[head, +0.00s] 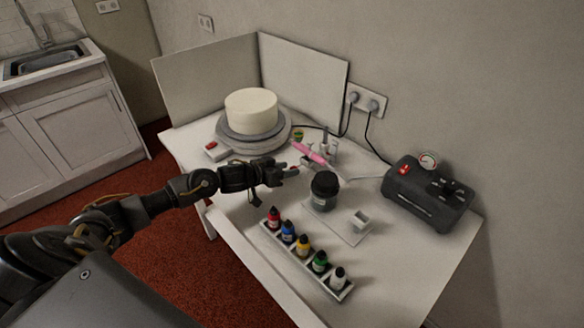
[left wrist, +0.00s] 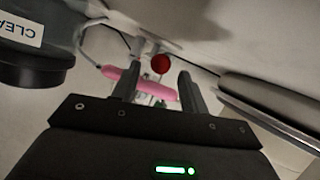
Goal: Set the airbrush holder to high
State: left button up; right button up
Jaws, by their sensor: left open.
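The pink airbrush (head: 308,153) lies tilted on its small grey holder (head: 333,150) toward the back of the table. My left gripper (head: 293,172) is just in front of it, reaching in from the left. In the left wrist view the gripper (left wrist: 160,88) is open, with its two fingers apart and nothing gripped. The pink airbrush (left wrist: 140,84) shows beyond and between the fingers there. A round red knob (left wrist: 160,63) shows just past it. The holder is mostly hidden, so I cannot tell its setting. My right gripper is not in view.
A white cake (head: 250,110) stands on a grey turntable (head: 225,139) at the back left. A dark-lidded pot (head: 324,186) is close right of my gripper. A row of color bottles (head: 304,246) is in front. A black compressor (head: 428,195) stands at right.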

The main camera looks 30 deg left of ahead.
pick_arm(q)
jog(key=shift+x, duration=1.35)
jog(key=shift+c, duration=0.4)
grip_shut()
